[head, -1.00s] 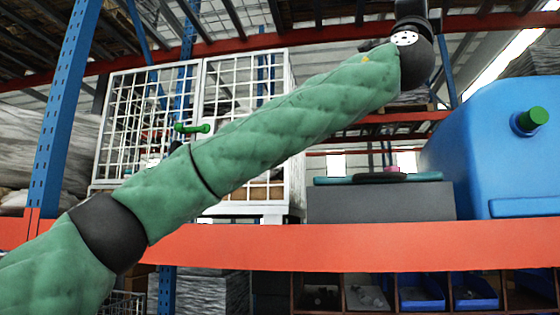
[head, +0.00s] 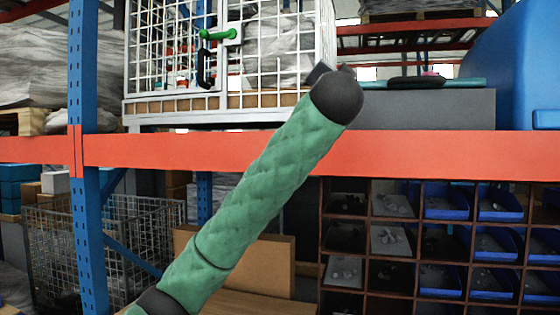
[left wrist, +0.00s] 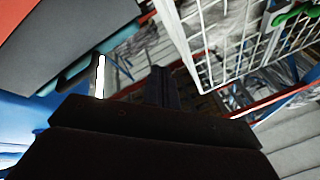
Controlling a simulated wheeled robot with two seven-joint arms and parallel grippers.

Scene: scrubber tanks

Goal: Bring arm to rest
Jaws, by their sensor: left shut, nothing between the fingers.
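My left arm, in a green quilted sleeve, comes up from the bottom left in the head view and ends in a dark rounded wrist in front of the orange shelf beam (head: 240,149). The gripper beyond that wrist is mostly hidden in the head view. In the left wrist view my left gripper (left wrist: 158,88) shows as dark fingers close together, shut and empty. It touches nothing that I can make out. My right gripper is in neither view.
A white wire cage (head: 275,55) with a green handle (head: 219,35) stands on the shelf behind the arm. A grey box (head: 430,108) and a blue tank (head: 520,70) are to its right. Below the beam are cubbyholes with blue bins (head: 443,207). A blue post (head: 84,90) rises at left.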

